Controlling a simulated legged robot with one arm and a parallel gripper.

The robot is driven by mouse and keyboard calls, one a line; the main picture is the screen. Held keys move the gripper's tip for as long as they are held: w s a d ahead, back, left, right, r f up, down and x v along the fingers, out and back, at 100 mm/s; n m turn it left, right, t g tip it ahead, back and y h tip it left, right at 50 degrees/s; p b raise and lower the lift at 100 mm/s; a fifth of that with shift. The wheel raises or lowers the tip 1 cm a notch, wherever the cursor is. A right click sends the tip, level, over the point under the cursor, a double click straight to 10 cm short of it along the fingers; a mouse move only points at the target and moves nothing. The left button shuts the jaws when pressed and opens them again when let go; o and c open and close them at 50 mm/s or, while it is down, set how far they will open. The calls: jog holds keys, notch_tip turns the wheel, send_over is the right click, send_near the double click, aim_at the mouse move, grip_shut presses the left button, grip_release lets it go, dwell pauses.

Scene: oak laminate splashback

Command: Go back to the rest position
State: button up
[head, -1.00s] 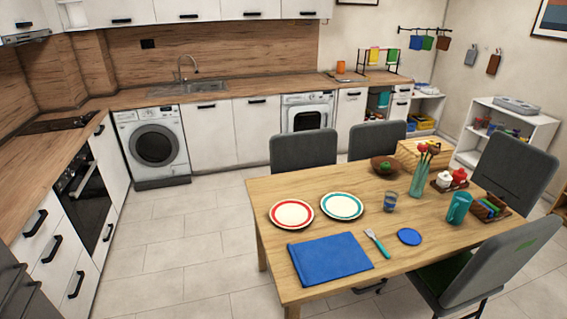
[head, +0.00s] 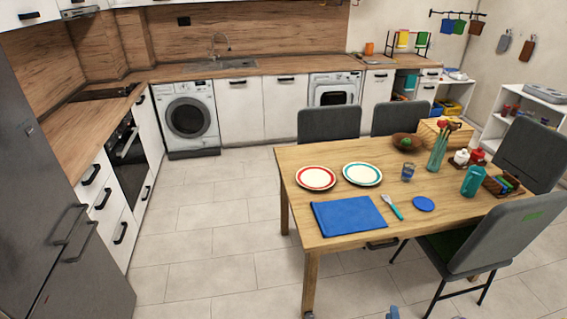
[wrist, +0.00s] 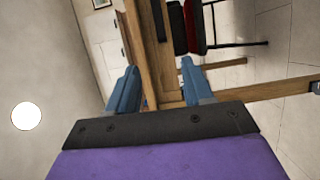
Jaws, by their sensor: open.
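My gripper (wrist: 158,82) shows in the wrist view with its two blue fingers spread apart. Nothing is held between them. Behind the fingers the wrist view is turned sideways and shows wooden table parts and a dark chair. In the head view only a small blue piece shows at the bottom edge, possibly a fingertip; the rest of the arm is out of that view.
The wooden table (head: 290,238) stands ahead on the right, with plates, a blue mat (head: 348,215) and several small items on it. A grey chair (head: 495,240) is at its near right. The fridge (head: 50,200) is at left. Tiled floor (head: 210,240) between is clear.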

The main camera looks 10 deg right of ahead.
jog(key=w+a+r+g+y, duration=0.1)
jog(key=w+r+g+y, duration=0.35)
jog(key=w+r, duration=0.7)
jog(key=a+r+m+g, duration=0.3)
jog(key=a+r, duration=0.1)
jog(key=r, duration=0.3)
jog(key=a+r+m+g, duration=0.2)
jog(key=a+r+g, duration=0.15)
jog(key=r, duration=0.35)
jog(key=s+a+r+m+g, duration=0.3)
jog(key=s+a+r+m, duration=0.2)
jog(key=s+a+r, duration=0.8)
jog(key=s+a+r+m+g, duration=0.1)
jog(key=s+a+r, duration=0.2)
jog(key=s, duration=0.5)
jog(key=s+a+r+m+g, duration=0.2)
jog(key=s+a+r, duration=0.1)
jog(key=s, duration=0.6)
jog(key=s+a+r+m+g, duration=0.1)
jog(key=s+a+r, duration=0.2)
jog(key=s, duration=0.6)
jog(key=shift+s+a+g+y, duration=0.15)
jog(key=shift+s+g+y, duration=0.05)
jog(key=shift+g+y, duration=0.2)
